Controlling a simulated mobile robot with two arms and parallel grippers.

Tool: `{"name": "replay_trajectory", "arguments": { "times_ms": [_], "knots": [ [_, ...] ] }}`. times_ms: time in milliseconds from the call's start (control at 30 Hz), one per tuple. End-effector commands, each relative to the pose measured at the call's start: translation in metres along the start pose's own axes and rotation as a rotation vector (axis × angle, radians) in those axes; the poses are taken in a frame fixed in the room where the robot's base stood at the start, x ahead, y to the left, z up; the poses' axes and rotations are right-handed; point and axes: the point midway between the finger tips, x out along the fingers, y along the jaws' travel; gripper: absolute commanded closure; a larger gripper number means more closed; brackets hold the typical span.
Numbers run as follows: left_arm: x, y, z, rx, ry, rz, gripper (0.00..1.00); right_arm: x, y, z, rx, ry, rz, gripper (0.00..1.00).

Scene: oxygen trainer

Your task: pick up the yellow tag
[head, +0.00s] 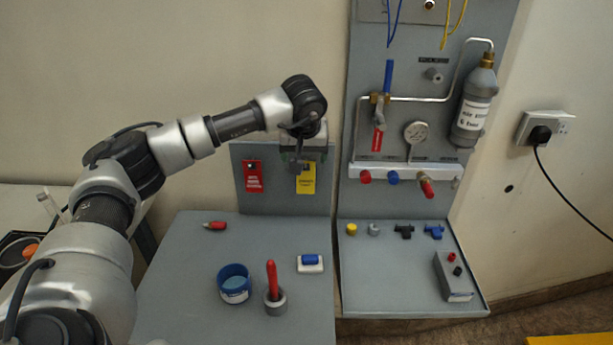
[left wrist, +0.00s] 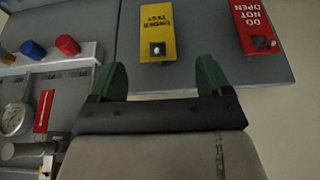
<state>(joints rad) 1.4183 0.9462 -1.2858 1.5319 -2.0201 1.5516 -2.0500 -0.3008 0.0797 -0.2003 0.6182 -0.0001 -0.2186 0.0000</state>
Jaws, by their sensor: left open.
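The yellow tag (head: 306,180) hangs on the grey upright board, to the right of a red tag. In the left wrist view the yellow tag (left wrist: 171,32) shows upside down, with dark lettering and a peg through its hole. My left gripper (head: 297,165) is at the top of the yellow tag in the head view and hides part of it. In the left wrist view its green fingertips (left wrist: 160,80) are spread apart with nothing between them. The tag lies beyond the fingertips, roughly centred between them. My right gripper is not in view.
The red tag (head: 253,176) hangs beside the yellow one. The grey table (head: 190,290) below holds a blue tub (head: 234,289), a red-handled tool in a grey cup (head: 275,302) and a small red item (head: 215,225). The gauge panel (head: 365,130) stands close on the right.

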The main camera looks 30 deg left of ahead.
Motion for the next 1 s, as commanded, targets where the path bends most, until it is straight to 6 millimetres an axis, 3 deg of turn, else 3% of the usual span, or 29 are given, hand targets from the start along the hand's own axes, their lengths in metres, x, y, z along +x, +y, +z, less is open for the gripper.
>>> {"name": "replay_trajectory", "arguments": {
  "times_ms": [233, 500, 800, 1000],
  "knots": [
    [0.021, 0.000, 0.002, 0.001, -0.002, 0.000, 0.21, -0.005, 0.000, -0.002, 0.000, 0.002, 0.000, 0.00],
    [0.059, 0.000, 0.004, 0.000, -0.001, 0.001, 0.21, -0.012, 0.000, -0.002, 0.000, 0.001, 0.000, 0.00],
    [0.064, 0.000, 0.004, 0.000, 0.000, 0.003, 0.21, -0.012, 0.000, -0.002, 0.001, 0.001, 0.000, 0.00],
    [0.063, 0.000, 0.004, 0.000, 0.000, 0.003, 0.52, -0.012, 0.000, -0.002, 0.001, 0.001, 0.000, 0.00]
  ]
}}
